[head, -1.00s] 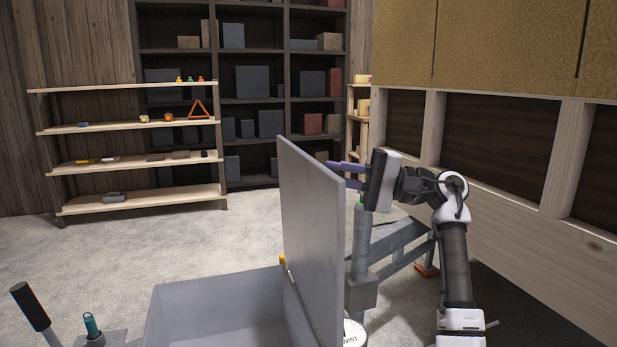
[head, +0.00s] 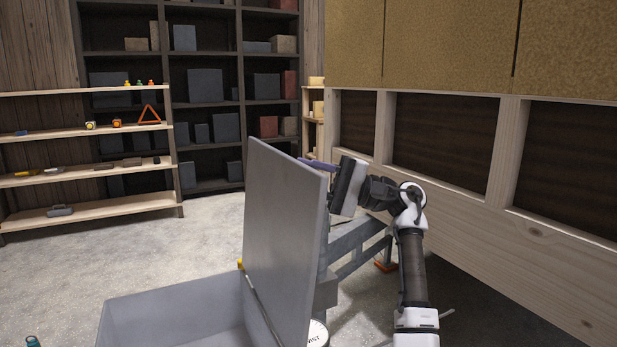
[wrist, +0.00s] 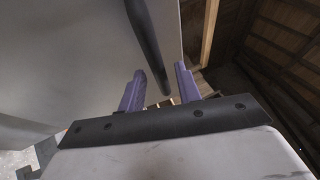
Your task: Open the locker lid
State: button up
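The grey locker (head: 170,312) stands in front of me, its box open at the top. Its lid (head: 285,235) stands up roughly vertical along the box's right side. My gripper (head: 316,164) is at the lid's upper right, on the side away from the box; the lid hides part of its purple fingers. In the wrist view my gripper (wrist: 160,88) has its two fingers apart with nothing clamped between them. The lid (wrist: 65,60) fills the left of that view, and a dark bar (wrist: 148,45) runs down in front of it toward the fingers. Contact cannot be told.
A grey metal frame (head: 352,240) stands behind the lid, partly hidden. A wooden wall (head: 550,225) runs along the right, close to my arm. Shelves (head: 95,211) with small items stand at the back left.

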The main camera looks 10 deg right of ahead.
jog(key=v, duration=1.4)
jog(key=shift+b, duration=0.35)
jog(key=shift+a, duration=0.1)
